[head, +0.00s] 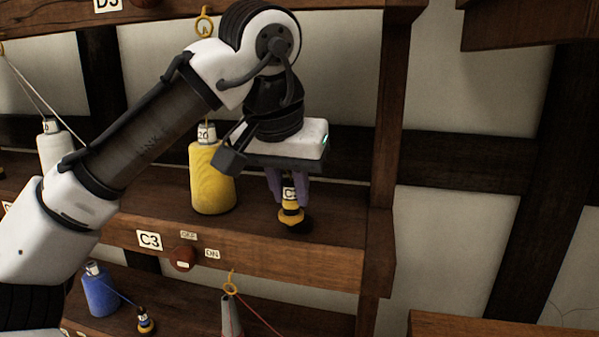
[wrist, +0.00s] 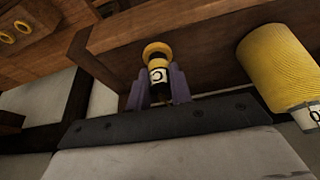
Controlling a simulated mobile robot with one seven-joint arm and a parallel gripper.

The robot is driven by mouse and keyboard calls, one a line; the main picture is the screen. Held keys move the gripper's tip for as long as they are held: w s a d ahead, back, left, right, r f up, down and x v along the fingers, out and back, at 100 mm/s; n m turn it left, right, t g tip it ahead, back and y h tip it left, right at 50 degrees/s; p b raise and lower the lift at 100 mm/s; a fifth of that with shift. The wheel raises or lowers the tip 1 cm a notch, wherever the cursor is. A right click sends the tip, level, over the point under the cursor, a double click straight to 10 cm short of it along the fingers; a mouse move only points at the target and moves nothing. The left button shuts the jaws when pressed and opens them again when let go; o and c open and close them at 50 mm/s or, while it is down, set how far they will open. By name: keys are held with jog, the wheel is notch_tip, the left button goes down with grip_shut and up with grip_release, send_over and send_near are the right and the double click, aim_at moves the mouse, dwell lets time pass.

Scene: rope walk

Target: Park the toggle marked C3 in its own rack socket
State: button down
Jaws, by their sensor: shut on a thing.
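The toggle (head: 292,211) is a small black and yellow piece with a white label on which a C shows; the rest of the mark is hidden. Two brass rings (wrist: 15,31) on wood at the upper left may be rack sockets; I cannot tell whose.
A yellow spool (head: 212,178) stands just left of my gripper. The shelf front (head: 300,262) carries a C3 plate (head: 149,240) and a red knob (head: 182,259) by OFF and ON tags. A post (head: 382,180) bounds the right; a blue spool (head: 101,290) stands below.

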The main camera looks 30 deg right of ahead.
jog(key=w+d, duration=0.1)
jog(key=w+d+p, duration=0.1)
jog(key=d, duration=0.1)
jog(key=shift+w+d+p, duration=0.3)
jog(key=shift+w, duration=0.05)
jog(key=shift+a+f, duration=0.15)
jog(key=shift+f, duration=0.55)
jog(key=c, duration=1.3)
grip_release()
jog(key=shift+o, duration=0.2)
